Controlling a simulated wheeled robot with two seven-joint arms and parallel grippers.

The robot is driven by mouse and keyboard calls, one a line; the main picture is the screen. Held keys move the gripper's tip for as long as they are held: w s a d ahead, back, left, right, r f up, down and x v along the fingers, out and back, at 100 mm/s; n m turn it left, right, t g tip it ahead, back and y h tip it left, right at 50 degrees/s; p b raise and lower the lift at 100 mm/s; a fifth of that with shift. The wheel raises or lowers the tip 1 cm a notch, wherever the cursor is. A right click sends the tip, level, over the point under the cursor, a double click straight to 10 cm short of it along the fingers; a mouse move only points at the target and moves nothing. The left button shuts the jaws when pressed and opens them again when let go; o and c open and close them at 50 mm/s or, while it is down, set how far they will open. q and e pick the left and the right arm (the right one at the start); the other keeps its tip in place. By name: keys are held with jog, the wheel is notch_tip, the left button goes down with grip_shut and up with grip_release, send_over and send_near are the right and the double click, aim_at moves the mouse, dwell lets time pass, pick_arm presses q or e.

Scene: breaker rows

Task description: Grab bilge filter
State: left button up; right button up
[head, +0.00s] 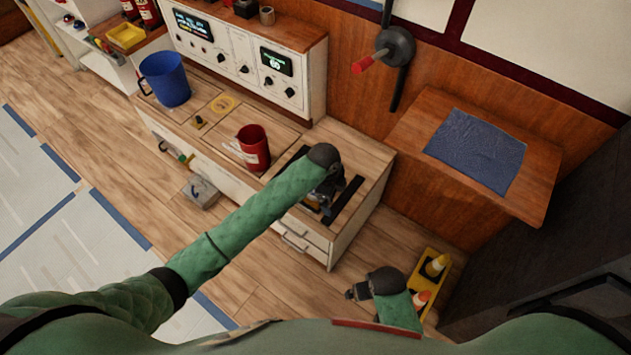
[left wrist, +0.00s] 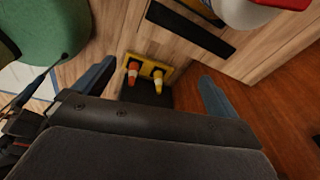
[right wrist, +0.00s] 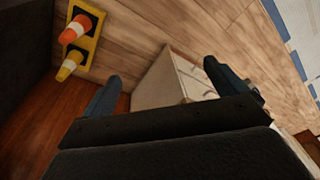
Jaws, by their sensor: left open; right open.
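My left gripper (head: 326,196) is over the right end of the low white cabinet's top, beside dark strips there. In the left wrist view its two fingers (left wrist: 152,88) are spread with nothing between them. A white rounded thing with a red part (left wrist: 245,10) shows at the top edge of that view, cut off and outside the fingers. It may be the bilge filter, but I cannot tell. My right gripper (head: 358,291) is low over the floor, right of the cabinet. Its fingers (right wrist: 168,88) are apart and empty in the right wrist view.
A red jug (head: 253,148) and a blue bucket (head: 170,82) stand on the cabinet top (head: 225,128). A yellow tray with small cones (head: 434,263) is on the floor at right. A wooden ledge (head: 545,175) with a blue mat (head: 475,150) is at right.

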pick_arm(q)
jog(key=w+a+m, duration=0.1)
jog(key=w, duration=0.2)
jog(key=w+a+r+m+y+p, duration=0.1)
jog(key=w+a+m, duration=0.1)
jog(key=w, duration=0.2)
jog(key=w+a+m+y, duration=0.1)
jog(key=w+a, duration=0.1)
jog(key=w, duration=0.2)
jog(key=shift+w+a+r, duration=0.15)
jog(key=shift+w+r, duration=0.05)
jog(key=shift+w, duration=0.05)
jog(key=shift+a+f+p, duration=0.1)
jog(key=shift+f+p, duration=0.4)
jog(key=shift+f, duration=0.8)
notch_tip(320, 180, down, 4)
jog(key=shift+s+a+f+p, duration=0.1)
jog(key=shift+p, duration=0.85)
jog(key=shift+f, duration=0.45)
jog(key=c, duration=1.6)
jog(key=shift+c, duration=0.9)
pick_arm(e)
jog(key=s+d+f, duration=0.1)
jog(key=f, duration=0.6)
jog(key=s+d+f, duration=0.1)
jog(key=s+f, duration=0.1)
jog(key=f, duration=0.5)
jog(key=shift+d, duration=0.3)
